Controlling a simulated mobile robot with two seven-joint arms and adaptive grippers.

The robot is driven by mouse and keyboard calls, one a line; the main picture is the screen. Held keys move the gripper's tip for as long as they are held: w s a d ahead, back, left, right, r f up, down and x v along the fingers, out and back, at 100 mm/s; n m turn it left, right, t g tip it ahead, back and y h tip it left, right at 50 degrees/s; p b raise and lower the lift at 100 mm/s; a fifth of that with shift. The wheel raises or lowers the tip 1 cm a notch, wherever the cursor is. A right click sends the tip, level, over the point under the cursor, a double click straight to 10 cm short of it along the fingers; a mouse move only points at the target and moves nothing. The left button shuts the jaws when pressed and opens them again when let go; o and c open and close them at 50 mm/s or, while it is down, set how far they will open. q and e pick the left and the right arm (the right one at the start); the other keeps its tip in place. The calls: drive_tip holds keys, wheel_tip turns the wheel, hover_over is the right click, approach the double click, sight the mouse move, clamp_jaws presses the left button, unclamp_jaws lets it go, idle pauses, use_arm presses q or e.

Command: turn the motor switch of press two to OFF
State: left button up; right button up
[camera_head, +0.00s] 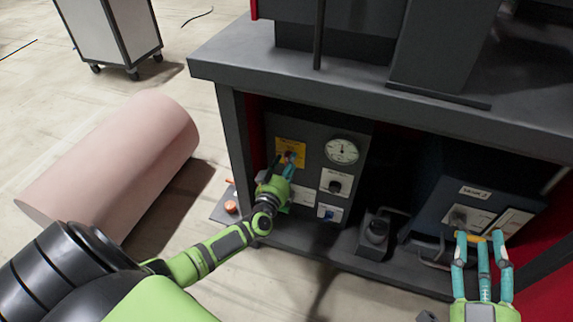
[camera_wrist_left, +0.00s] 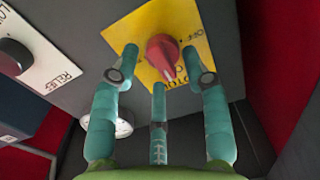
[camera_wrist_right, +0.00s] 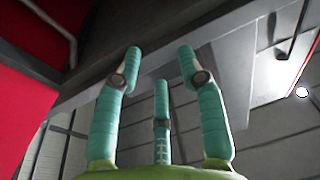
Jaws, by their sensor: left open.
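The motor switch is a red knob (camera_wrist_left: 162,52) on a yellow plate (camera_wrist_left: 193,62) in the left wrist view. "OFF" shows at the plate's upper right; other lettering is partly hidden. The knob's narrow end points down in that view. In the head view the yellow plate (camera_head: 282,146) is at the upper left of a grey panel (camera_head: 312,152). My left gripper (camera_head: 285,168) is open, its fingertips spread around the knob; contact cannot be told. My right gripper (camera_head: 482,238) is open in front of a blue box, with nothing between its fingers in the right wrist view.
The panel also carries a dial gauge (camera_head: 341,151), a black knob (camera_head: 336,187) and a small blue switch (camera_head: 328,212). The dark bench top (camera_head: 240,55) overhangs the panel. The blue box (camera_head: 432,208) stands at right. A pink cylinder (camera_head: 120,160) lies on the floor at left.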

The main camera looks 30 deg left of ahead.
use_arm(q)
clamp_jaws()
